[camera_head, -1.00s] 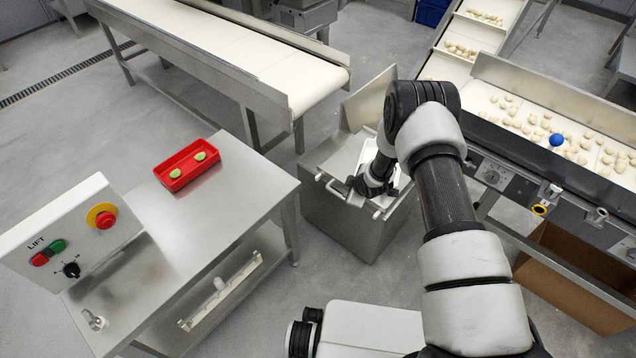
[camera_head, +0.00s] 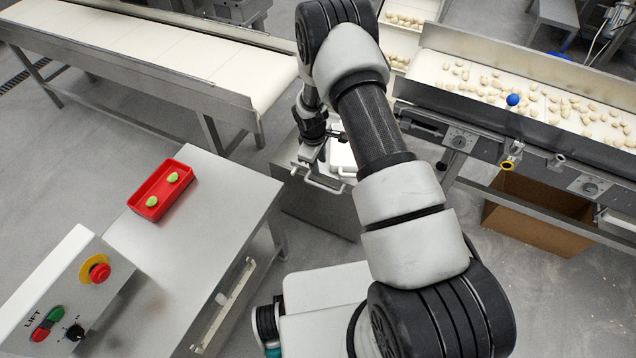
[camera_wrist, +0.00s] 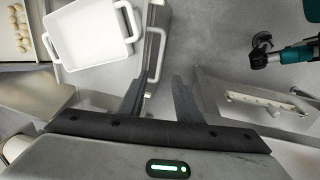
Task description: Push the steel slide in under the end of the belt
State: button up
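A steel box-like unit with a pale bar handle (camera_head: 322,184), which I take for the steel slide, stands on the floor between the left belt's end and the right conveyor. My arm hides much of it in the head view. In the wrist view its handle (camera_wrist: 155,58) runs beside my left finger, not clearly between the fingers. My gripper (camera_wrist: 160,82) has its fingers spread apart, with nothing seen held. In the head view my gripper (camera_head: 318,155) is just above the handle, partly hidden. The left belt (camera_head: 262,78) ends behind and left of the unit.
A white two-handled tub (camera_wrist: 95,35) sits on the unit. A steel table (camera_head: 222,225) with a red tray (camera_head: 162,190) and a lift control box (camera_head: 60,290) is at left. The right conveyor (camera_head: 530,150) carries pasta. A brown carton (camera_head: 540,215) is under it.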

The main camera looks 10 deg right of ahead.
aim_at(322, 186)
jog(key=f+b, duration=0.1)
jog(key=f, duration=0.4)
jog(key=w+d+f+b, duration=0.1)
jog(key=f, duration=0.4)
jog(key=w+f+b, duration=0.1)
jog(key=f, duration=0.4)
jog(key=shift+w+d+f, duration=0.1)
jog(key=shift+w+d, duration=0.05)
jog(key=shift+d, duration=0.15)
grip_shut()
